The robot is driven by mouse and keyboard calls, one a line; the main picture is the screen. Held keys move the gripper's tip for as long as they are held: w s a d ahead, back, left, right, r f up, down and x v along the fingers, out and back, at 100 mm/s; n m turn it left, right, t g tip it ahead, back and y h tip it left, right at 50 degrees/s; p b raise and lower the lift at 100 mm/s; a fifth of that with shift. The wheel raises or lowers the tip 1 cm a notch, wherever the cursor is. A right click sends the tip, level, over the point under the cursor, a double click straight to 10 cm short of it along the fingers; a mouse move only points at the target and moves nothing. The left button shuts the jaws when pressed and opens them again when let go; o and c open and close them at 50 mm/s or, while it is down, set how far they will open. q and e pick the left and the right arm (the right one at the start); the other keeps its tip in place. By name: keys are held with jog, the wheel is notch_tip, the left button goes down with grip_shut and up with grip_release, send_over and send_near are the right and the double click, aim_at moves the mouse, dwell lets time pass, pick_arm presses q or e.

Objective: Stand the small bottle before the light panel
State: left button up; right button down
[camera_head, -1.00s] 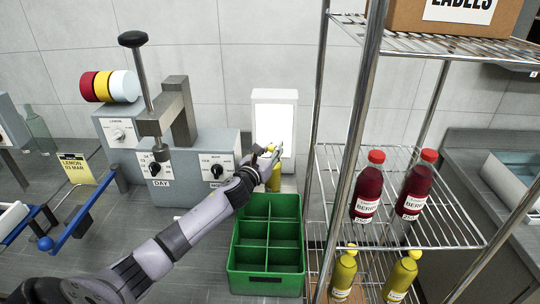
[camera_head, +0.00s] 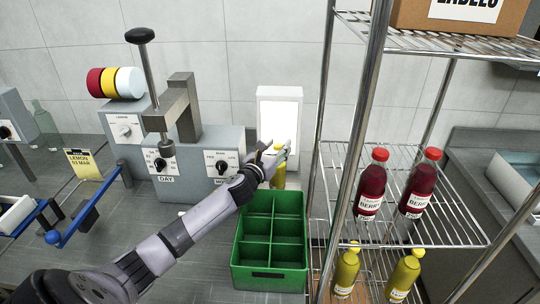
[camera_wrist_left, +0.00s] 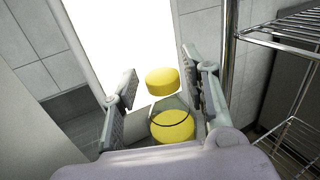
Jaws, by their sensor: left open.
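The small bottle (camera_head: 279,180) has a yellow body and a yellow cap; it stands upright in front of the lit white light panel (camera_head: 280,118), behind the green crate. My left gripper (camera_head: 273,156) is at the bottle's upper part. In the left wrist view the open jaws (camera_wrist_left: 162,88) lie on either side of the yellow cap (camera_wrist_left: 162,81) and the bottle's clear neck, with gaps showing beside the cap. The gripper hides part of the bottle in the head view. My right gripper is not in view.
An empty green divided crate (camera_head: 269,281) stands just in front of the bottle. A wire rack (camera_head: 430,235) with red and yellow bottles stands close on the right. A grey mixer (camera_head: 200,165) with a tall lever (camera_head: 148,80) is on the left, and a blue-railed stand further left.

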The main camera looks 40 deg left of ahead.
pick_arm(q)
jog(key=s+d+b, duration=0.1)
jog(key=s, duration=1)
jog(key=shift+s+d, duration=0.3)
jog(key=shift+r, duration=0.1)
